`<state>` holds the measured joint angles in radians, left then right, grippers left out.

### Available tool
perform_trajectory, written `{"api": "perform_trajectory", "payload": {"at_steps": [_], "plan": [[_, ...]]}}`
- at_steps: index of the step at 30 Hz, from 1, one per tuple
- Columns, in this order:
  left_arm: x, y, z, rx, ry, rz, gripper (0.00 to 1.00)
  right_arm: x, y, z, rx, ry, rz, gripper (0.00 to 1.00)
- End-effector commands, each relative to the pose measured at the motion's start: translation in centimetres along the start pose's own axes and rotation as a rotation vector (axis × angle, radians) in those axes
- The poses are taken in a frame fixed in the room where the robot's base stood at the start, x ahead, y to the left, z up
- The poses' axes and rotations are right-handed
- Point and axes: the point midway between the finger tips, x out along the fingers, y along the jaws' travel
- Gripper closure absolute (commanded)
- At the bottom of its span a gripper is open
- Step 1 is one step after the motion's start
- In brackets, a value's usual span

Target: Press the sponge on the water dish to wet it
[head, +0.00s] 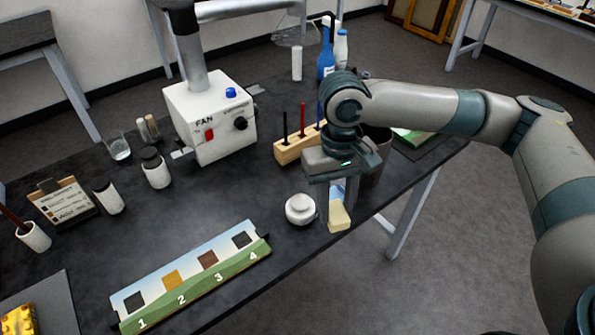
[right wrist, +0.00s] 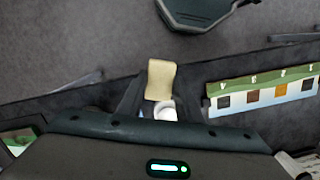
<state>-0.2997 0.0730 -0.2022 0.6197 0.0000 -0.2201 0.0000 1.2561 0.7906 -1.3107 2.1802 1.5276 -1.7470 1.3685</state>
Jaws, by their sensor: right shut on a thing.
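The pale yellow sponge (head: 339,217) hangs from my right gripper (head: 341,188), which is shut on it. Only its lower part shows clearly in the head view; it also shows in the right wrist view (right wrist: 160,80). A small round white vessel (head: 300,210), which seems to be the water dish, stands on the dark table just left of the sponge. In the right wrist view the white vessel (right wrist: 166,112) is partly hidden behind the sponge. Sponge and vessel look apart in the head view. My left gripper is not in view.
A numbered panel (head: 196,276) with colored squares lies at the front left. A wooden rack (head: 294,150) with upright sticks and a white fan control box (head: 211,118) stand behind. A dark cup (head: 376,152) is beside my right gripper. The table edge runs close by the sponge.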

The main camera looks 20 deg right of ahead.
Motion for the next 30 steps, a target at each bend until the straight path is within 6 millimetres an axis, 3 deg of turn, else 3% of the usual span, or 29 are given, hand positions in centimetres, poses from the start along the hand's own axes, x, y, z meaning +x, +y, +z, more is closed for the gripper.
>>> {"api": "perform_trajectory", "payload": {"at_steps": [8, 14, 20, 30], "plan": [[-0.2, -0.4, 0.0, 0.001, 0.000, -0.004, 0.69, -0.1, -0.1, -0.1, -0.016, 0.000, 0.002, 0.86], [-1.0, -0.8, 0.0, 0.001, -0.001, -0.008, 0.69, -0.4, -0.4, -0.7, -0.138, 0.000, 0.017, 0.86], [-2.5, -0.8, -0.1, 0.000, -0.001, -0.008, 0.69, -0.8, -0.9, -1.9, -0.397, -0.002, 0.048, 0.86], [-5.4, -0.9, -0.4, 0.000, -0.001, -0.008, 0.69, -1.3, -1.9, -4.6, -0.976, -0.003, 0.119, 0.86]]}}
